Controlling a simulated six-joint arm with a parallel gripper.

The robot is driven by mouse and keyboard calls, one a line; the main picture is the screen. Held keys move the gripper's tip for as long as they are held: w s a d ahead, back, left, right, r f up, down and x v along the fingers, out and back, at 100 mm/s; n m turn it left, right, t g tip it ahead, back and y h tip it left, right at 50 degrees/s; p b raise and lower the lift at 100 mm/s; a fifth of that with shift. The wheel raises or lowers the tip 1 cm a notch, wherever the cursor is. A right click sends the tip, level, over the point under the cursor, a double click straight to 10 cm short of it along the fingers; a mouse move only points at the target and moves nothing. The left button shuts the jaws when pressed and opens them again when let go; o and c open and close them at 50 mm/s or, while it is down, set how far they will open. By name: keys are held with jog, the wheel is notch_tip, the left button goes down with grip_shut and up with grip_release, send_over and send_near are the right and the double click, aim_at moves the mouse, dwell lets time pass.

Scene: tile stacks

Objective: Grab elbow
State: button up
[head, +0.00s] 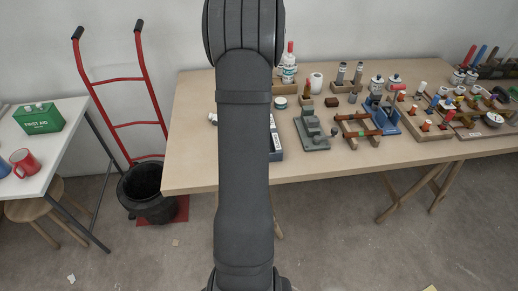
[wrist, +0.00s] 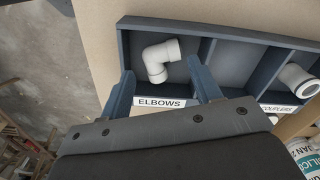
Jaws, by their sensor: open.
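A white pipe elbow (wrist: 160,60) lies in the left compartment of a dark blue-grey tray (wrist: 225,25) in the wrist view. The label there reads ELBOWS (wrist: 160,103). My gripper (wrist: 160,70) is open, with one blue-grey finger to the left of the elbow and one to the right. The fingertips reach over the tray's label side, near the elbow; I cannot tell their height above it. In the head view my arm hides the gripper, the elbow and most of the tray; only the tray's right end (head: 276,148) shows.
A white coupler (wrist: 298,80) lies in the right compartment, past a divider (wrist: 206,50). On the wooden table (head: 200,165), a grey-green tool (head: 312,132), a white bottle (head: 288,65) and several racks stand right of my arm. The table's front left is clear.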

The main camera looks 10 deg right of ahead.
jog(key=f, duration=0.5)
jog(key=shift+w+d, duration=0.15)
jog(key=shift+d, duration=0.05)
jog(key=c, duration=0.6)
jog(key=shift+r, duration=0.2)
